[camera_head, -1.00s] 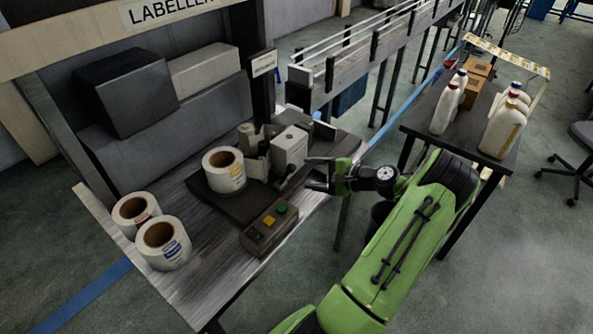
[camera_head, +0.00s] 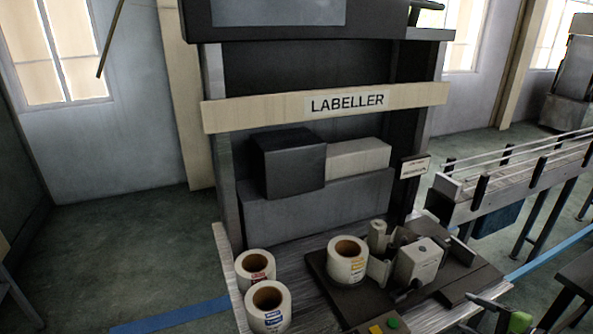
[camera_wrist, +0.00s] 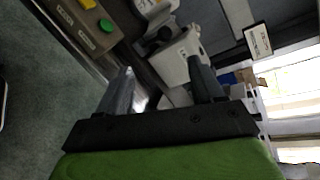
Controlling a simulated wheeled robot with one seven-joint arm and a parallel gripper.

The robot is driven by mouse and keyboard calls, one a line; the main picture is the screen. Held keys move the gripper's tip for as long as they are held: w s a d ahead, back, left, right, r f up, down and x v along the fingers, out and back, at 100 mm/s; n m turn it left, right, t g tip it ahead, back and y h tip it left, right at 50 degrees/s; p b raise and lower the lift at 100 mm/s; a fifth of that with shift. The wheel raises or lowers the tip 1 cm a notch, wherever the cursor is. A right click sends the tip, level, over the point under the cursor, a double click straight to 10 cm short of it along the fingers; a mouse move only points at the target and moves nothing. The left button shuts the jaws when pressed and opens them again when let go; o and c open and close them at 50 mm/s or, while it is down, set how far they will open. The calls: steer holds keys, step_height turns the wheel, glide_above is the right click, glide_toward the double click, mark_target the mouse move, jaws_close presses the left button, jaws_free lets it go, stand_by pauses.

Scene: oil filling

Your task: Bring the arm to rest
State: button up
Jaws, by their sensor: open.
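My gripper (camera_wrist: 162,84) is open and empty in the wrist view. Its two grey fingers stand apart, with the labeller's parts showing behind them. In the head view only a small piece of my green arm (camera_head: 518,321) shows at the bottom right edge, beside the labeller bench. The rest of the arm is out of the picture. The labeller (camera_head: 347,101) stands in the middle of the head view, with a label roll (camera_head: 347,262) mounted on its dark plate.
Two spare label rolls (camera_head: 268,305) stand at the bench's left end. A control box with a green button (camera_head: 393,322) is at its front; the button also shows in the wrist view (camera_wrist: 106,25). A conveyor (camera_head: 520,175) runs at the right. Floor at the left is clear.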

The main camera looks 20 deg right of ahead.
steer(key=w+a+r+n+g, duration=0.3)
steer(key=w+a+n, duration=0.1)
steer(key=a, duration=0.3)
steer(key=w+a+r+n+g+y, duration=0.1)
steer(key=w+a+r+n+g, duration=0.2)
steer(key=a, duration=0.4)
steer(key=w+a+r+n+g, duration=0.25)
steer(key=w+a+n, duration=0.2)
steer(key=a, duration=0.25)
steer(key=s+a+r+n+g+h, duration=0.1)
steer(key=s+a+r+n+h, duration=0.15)
steer(key=a, duration=0.45)
steer(key=s+a+r+n+h, duration=0.1)
steer(key=s+a+r+n, duration=0.2)
steer(key=a, duration=0.3)
steer(key=s+a+r+n+t, duration=0.1)
steer(key=s+a+n, duration=0.3)
steer(key=s, duration=0.6)
steer(key=shift+s+a, duration=0.15)
steer(key=shift+a, duration=0.1)
